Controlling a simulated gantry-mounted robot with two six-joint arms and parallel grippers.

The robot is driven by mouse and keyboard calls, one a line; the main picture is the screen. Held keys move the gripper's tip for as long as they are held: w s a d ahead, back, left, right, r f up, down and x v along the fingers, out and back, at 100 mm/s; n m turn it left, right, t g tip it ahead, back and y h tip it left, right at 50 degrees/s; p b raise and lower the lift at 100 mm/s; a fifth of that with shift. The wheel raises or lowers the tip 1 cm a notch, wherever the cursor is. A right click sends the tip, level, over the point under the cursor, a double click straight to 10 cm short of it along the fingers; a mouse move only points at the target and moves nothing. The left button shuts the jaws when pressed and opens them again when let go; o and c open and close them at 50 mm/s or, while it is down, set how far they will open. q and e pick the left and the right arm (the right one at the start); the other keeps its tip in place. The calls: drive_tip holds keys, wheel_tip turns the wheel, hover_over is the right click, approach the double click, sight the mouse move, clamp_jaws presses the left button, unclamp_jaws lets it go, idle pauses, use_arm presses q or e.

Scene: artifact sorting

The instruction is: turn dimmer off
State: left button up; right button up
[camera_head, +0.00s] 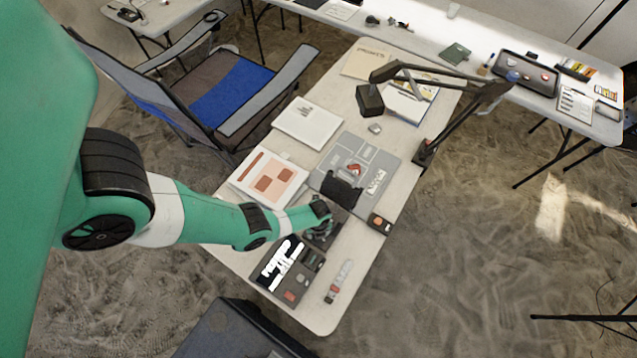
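A small dark box with a round orange knob, which looks like the dimmer (380,222), sits at the right edge of the table, beside the lower corner of the grey sorting board. A black desk lamp (370,100) on a jointed arm stands over the far part of the table. My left arm reaches in from the left, and its dark gripper (326,228) is over the table, left of the dimmer and apart from it. The fingers blend with dark things below, so I cannot tell whether they are open. My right gripper is not in view.
The grey sorting board (382,160) bears a red piece. A dark tray (262,276) with white pieces lies near the front, beside a slim tool (340,281). A white sheet with orange blocks (268,180) lies left. A blue-grey chair (225,95) stands left of the table.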

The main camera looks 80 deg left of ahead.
use_arm(q)
drive_tip(key=shift+f, duration=0.15)
clamp_jaws()
